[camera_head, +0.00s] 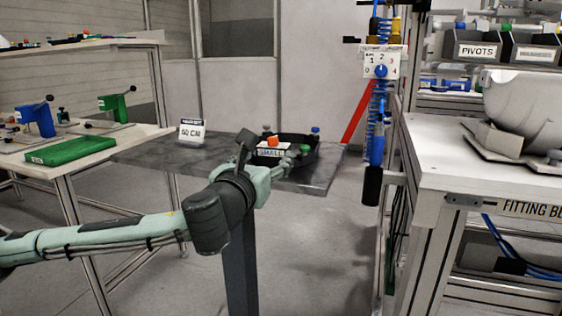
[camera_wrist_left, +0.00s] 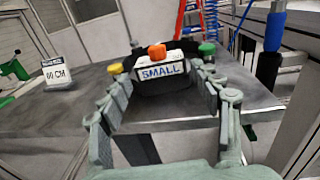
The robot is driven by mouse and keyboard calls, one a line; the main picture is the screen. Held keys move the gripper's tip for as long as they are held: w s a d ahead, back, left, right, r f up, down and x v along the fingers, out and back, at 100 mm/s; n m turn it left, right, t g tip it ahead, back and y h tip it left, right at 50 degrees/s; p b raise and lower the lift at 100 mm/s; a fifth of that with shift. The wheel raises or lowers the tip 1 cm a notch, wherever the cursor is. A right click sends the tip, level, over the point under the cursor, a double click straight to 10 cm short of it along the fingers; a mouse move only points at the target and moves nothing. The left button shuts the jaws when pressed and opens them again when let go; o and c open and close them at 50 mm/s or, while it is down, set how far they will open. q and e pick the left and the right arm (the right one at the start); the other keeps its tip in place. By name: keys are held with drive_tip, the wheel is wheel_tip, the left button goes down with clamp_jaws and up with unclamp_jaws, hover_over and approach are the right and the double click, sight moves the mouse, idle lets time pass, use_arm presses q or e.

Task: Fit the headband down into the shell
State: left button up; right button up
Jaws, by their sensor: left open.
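The headband (camera_head: 300,140) is a black band with coloured knobs and an orange piece near a white SMALL label. It lies on a dark grey table in the middle of the head view. In the left wrist view the headband (camera_wrist_left: 170,84) shows ahead, label facing me. My left gripper (camera_head: 264,163) is open at the near side of the table; its fingers (camera_wrist_left: 160,84) spread either side of the label. I cannot tell if they touch the band. The white shell (camera_head: 528,105) sits open side up on the right bench. My right gripper is not in view.
A 60 CM sign (camera_head: 191,131) stands on the grey table (camera_head: 150,154), left of the headband. A blue hose with a black handle (camera_head: 373,185) hangs between this table and the fitting bench (camera_head: 440,150). A green tray (camera_head: 70,150) is on the left table.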

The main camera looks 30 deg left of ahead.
sight(270, 149)
use_arm(q)
drive_tip(key=shift+w+a+r+b, duration=0.1)
drive_tip(key=shift+w+r+b, duration=0.05)
drive_tip(key=shift+b, duration=0.4)
drive_tip(key=x, duration=0.4)
drive_tip(key=shift+w+r, duration=0.2)
drive_tip(key=shift+w+a, duration=0.15)
drive_tip(key=shift+w, duration=0.25)
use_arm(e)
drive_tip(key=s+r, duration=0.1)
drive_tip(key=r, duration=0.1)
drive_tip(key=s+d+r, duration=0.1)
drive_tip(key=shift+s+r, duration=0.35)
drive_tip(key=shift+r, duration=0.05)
use_arm(q)
drive_tip(key=c, duration=0.9)
drive_tip(key=shift+o, duration=0.2)
drive_tip(key=shift+r, duration=0.1)
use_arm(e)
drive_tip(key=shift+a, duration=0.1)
